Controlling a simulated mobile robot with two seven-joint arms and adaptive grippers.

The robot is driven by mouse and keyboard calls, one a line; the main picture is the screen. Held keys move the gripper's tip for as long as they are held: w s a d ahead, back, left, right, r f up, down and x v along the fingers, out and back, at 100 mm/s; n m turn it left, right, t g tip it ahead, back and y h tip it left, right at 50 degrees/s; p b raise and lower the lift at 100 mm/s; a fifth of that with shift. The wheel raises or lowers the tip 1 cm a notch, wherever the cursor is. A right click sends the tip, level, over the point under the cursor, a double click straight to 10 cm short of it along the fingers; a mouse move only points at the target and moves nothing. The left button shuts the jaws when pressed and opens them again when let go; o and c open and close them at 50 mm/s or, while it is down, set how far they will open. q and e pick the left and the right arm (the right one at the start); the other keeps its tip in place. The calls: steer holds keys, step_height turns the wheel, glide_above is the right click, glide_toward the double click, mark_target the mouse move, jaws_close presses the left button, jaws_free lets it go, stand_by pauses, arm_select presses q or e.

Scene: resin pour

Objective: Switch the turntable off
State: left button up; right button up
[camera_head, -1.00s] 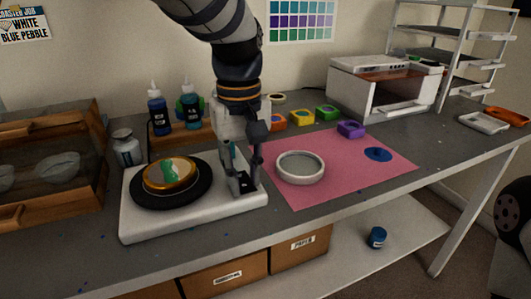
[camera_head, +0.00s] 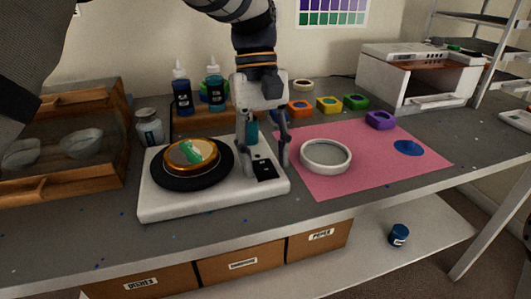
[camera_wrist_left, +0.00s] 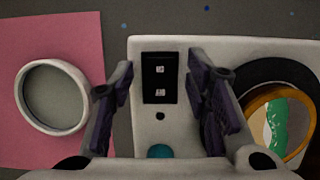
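The turntable is a white base (camera_head: 215,205) with a black platter (camera_head: 222,172) on its left part. On the platter is a gold-rimmed round piece (camera_head: 180,158) with white and green in it. A black switch panel (camera_head: 264,171) is on the right part of the base; the wrist view shows this panel (camera_wrist_left: 160,88) with two small light marks, but I cannot tell its on or off state. My left gripper (camera_head: 263,157) points down over the panel, open and empty. In the wrist view its fingers (camera_wrist_left: 158,105) stand either side of the panel. My right gripper is out of view.
A white ring-shaped dish (camera_head: 325,156) sits on the pink mat (camera_head: 375,175) right of the turntable. Dark bottles (camera_head: 183,97), a grey jar (camera_head: 149,128) and a wooden case (camera_head: 65,185) stand behind and left.

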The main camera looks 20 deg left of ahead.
mark_target(260, 161)
arm_select(q)
steer(key=shift+r, duration=0.1)
steer(key=v, duration=1.1)
steer(key=shift+r, duration=0.4)
steer(key=shift+w, duration=0.1)
